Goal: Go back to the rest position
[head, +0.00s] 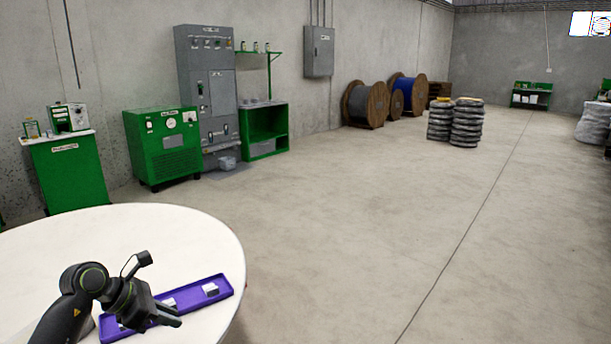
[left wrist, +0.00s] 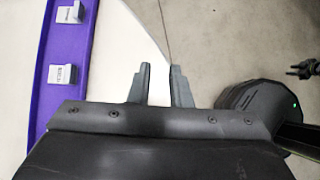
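My left gripper (head: 172,312) hangs over the white round table, above the near part of the purple tray (head: 222,291). In the left wrist view its two grey fingers (left wrist: 162,68) stand apart with nothing between them, so it is open and empty. Past the fingertips I see the table edge and the floor. At the right edge of the left wrist view a small dark pronged shape (left wrist: 303,70) may be my right gripper; it is too small to tell its state. The head view does not show the right gripper.
The tray holds small pale labelled blocks, one at its right end (head: 210,289). The round table (head: 190,230) has bare room behind the tray. Green cabinets (head: 68,175) line the left wall. Cable spools (head: 405,95) stand far back.

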